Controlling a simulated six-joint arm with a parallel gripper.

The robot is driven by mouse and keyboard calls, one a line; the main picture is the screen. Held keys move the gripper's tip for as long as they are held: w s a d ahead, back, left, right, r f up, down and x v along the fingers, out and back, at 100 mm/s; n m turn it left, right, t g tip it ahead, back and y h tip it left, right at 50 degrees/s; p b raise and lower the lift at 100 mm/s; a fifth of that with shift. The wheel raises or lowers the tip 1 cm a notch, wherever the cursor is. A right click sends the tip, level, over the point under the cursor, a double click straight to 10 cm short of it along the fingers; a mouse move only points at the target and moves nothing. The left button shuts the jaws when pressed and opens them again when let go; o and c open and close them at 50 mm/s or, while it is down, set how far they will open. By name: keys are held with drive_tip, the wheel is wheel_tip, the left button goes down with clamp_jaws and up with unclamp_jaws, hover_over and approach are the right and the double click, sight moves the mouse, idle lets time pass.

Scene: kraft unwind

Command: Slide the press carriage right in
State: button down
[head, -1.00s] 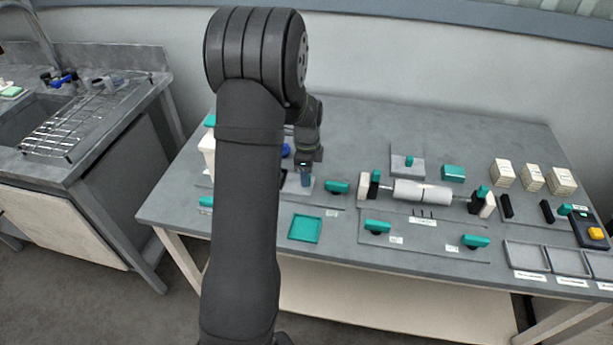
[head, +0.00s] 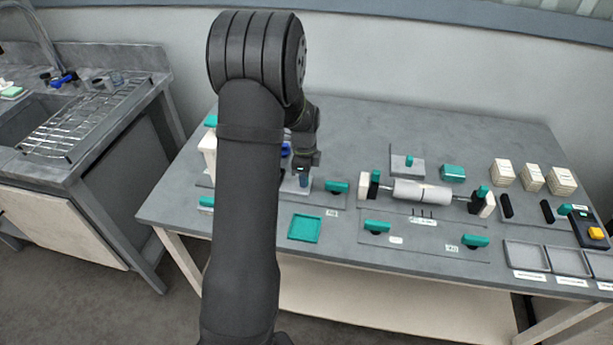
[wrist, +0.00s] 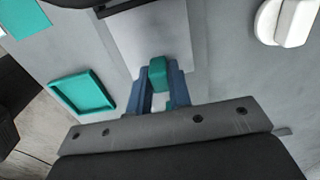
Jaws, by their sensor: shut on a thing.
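My gripper (wrist: 160,88) is shut on a small teal handle (wrist: 158,72) in the wrist view, its blue fingers on either side. The handle stands at the near end of a pale grey plate (wrist: 160,30), which I take to be the press carriage. In the head view my gripper (head: 304,176) is low over the table, left of centre, and the handle is hidden there. The rest of the press is mostly hidden behind my arm, with a white block (head: 208,150) showing at its left.
A shallow teal tray (head: 304,228) lies just in front of my gripper; it also shows in the wrist view (wrist: 84,92). A teal-handled knob (head: 337,187) is close on the right. A white roll on a shaft (head: 422,193) lies farther right. The back of the table is clear.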

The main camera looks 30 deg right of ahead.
sight(294, 182)
drive_tip(key=shift+w+a, duration=1.15)
drive_tip(key=shift+w, duration=0.05)
drive_tip(key=c, duration=1.3)
unclamp_jaws()
drive_tip(key=shift+r, duration=0.15)
wheel_tip(294, 182, up, 17)
drive_tip(key=shift+r, duration=0.1)
